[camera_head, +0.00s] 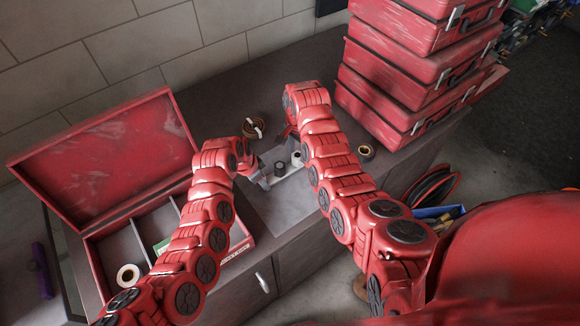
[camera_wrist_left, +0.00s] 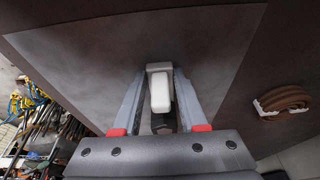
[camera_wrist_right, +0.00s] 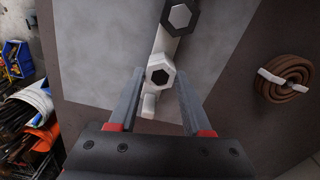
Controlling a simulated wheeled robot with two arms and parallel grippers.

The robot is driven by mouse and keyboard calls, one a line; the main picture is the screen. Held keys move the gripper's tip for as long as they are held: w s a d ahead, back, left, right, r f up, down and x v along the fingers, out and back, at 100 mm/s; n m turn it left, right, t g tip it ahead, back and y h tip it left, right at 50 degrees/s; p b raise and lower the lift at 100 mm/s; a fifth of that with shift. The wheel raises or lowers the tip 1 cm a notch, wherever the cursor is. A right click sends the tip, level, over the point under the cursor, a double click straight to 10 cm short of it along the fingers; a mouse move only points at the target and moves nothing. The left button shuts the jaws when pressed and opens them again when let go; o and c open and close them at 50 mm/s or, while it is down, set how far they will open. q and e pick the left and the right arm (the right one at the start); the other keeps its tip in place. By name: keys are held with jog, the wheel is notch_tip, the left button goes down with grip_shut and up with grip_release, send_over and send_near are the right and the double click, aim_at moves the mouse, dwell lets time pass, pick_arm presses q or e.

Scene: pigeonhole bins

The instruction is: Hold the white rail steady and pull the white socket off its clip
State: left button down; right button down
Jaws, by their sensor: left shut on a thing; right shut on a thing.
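The white rail (camera_head: 289,178) lies over the grey mat and carries a black socket (camera_head: 280,169) and the white socket (camera_head: 297,159). My left gripper (camera_head: 264,181) is shut on one end of the rail; the left wrist view shows the pale rail end (camera_wrist_left: 160,92) between its fingers. My right gripper (camera_wrist_right: 160,74) is shut around the white socket (camera_wrist_right: 158,66), whose hexagonal opening faces the camera. The socket is still over the rail (camera_wrist_right: 149,104); its clip is hidden. The black socket also shows beyond it (camera_wrist_right: 180,16).
An open red case (camera_head: 110,160) with compartments stands at left. Stacked red cases (camera_head: 415,65) stand at right. A brown coil (camera_head: 254,127) lies behind the grippers, and a dark tape roll (camera_head: 366,152) lies to the right. The grey mat (camera_head: 285,205) is clear in front.

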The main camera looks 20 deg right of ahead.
jog(key=shift+r, duration=0.1)
dwell(0.3)
jog(key=shift+r, duration=0.45)
jog(key=shift+r, duration=0.1)
jog(key=shift+r, duration=2.35)
pick_arm(q)
jog(key=shift+c, duration=1.8)
grip_release()
jog(key=shift+r, duration=0.1)
jog(key=v, duration=1.2)
